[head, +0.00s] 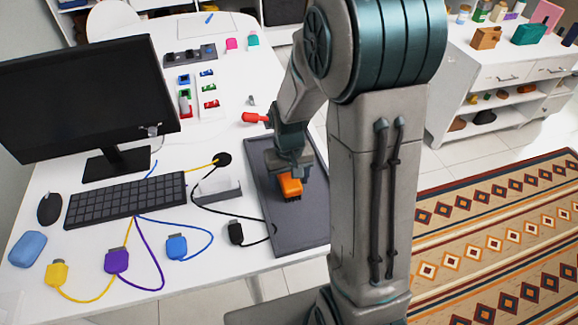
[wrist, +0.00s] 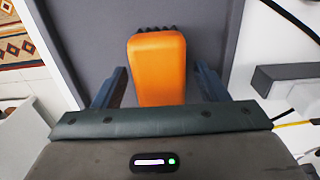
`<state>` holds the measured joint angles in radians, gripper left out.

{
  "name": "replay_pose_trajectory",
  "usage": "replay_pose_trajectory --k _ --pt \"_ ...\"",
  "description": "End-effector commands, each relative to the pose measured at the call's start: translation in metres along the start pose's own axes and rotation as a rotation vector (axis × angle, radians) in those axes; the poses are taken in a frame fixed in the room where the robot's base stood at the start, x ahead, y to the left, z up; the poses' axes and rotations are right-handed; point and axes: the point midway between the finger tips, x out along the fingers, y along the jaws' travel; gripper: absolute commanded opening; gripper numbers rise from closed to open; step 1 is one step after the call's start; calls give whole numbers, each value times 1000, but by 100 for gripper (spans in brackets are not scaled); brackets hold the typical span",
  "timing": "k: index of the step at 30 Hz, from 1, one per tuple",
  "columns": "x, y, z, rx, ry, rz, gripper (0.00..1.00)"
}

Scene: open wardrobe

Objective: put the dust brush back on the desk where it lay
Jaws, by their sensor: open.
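The dust brush has an orange body (head: 290,186) and dark bristles. It rests on a dark grey tray (head: 290,232) at the right side of the white desk (head: 190,222). My gripper (head: 291,170) is right over the brush. In the wrist view the orange brush (wrist: 158,70) lies between my gripper's two fingers (wrist: 160,90), with a gap on each side. The jaws are open and do not grip it. The bristles show at the brush's far end in that view. My arm hides part of the tray's right side.
A red-handled tool (head: 255,117) lies by the tray's far edge. A grey holder (head: 217,188) and a black connector with its cable (head: 236,233) are left of the tray. Keyboard (head: 125,199), monitor (head: 85,95) and coloured cable plugs fill the left. A white cabinet (head: 500,75) stands at the right.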

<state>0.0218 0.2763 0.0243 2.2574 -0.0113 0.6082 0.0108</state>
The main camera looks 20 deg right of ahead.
Motion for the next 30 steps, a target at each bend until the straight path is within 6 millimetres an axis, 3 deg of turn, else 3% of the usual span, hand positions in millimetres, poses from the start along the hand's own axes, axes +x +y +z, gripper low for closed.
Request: replay_pose_trajectory --k 15,22,26,30 --pt "-96 0 -1 0 5 0 67" --pt "-120 0 0 0 4 0 67" --pt "-131 0 12 -1 27 1 67" --pt "-147 0 42 -2 89 3 67"
